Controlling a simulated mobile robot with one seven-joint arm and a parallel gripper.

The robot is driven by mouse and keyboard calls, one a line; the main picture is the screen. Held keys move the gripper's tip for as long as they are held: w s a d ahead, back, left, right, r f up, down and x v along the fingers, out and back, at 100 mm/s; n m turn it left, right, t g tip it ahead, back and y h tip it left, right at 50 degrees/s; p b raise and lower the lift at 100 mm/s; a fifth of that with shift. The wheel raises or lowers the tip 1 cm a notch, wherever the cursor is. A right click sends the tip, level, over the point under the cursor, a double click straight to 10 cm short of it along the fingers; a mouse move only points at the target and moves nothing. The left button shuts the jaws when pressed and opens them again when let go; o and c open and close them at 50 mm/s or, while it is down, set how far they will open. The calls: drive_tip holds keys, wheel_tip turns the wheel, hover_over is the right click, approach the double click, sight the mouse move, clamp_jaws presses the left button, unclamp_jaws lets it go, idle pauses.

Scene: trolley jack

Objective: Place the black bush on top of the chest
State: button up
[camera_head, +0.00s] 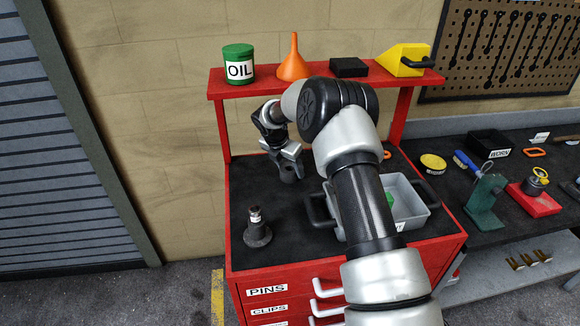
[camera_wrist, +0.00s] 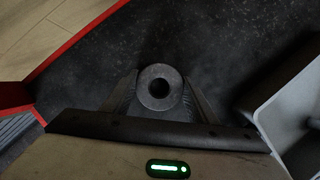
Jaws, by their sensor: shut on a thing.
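The black bush (camera_head: 290,178), a short dark ring with a round hole, is between the fingers of my gripper (camera_head: 284,158). In the wrist view the bush (camera_wrist: 160,88) shows end-on, with a finger on each side of it. My gripper is shut on it. The red chest (camera_head: 252,266) has a black top surface (camera_head: 300,238), and the bush is over the left rear part of that top. I cannot tell whether the bush touches the surface. My arm hides part of the chest top.
A grey bin (camera_head: 412,208) with green contents is at right. The raised red shelf (camera_head: 270,86) behind holds an oil can (camera_head: 238,66), orange funnel (camera_head: 293,62), black box (camera_head: 349,67) and yellow block (camera_head: 400,60).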

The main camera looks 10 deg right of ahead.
sight(285, 172)
drive_tip(key=shift+d, duration=0.1)
drive_tip(key=o, duration=1.7)
drive_tip(key=b+v, duration=0.1)
drive_tip(key=v, duration=0.6)
drive_tip(key=shift+s+r, duration=0.1)
drive_tip(key=shift+r, duration=0.2)
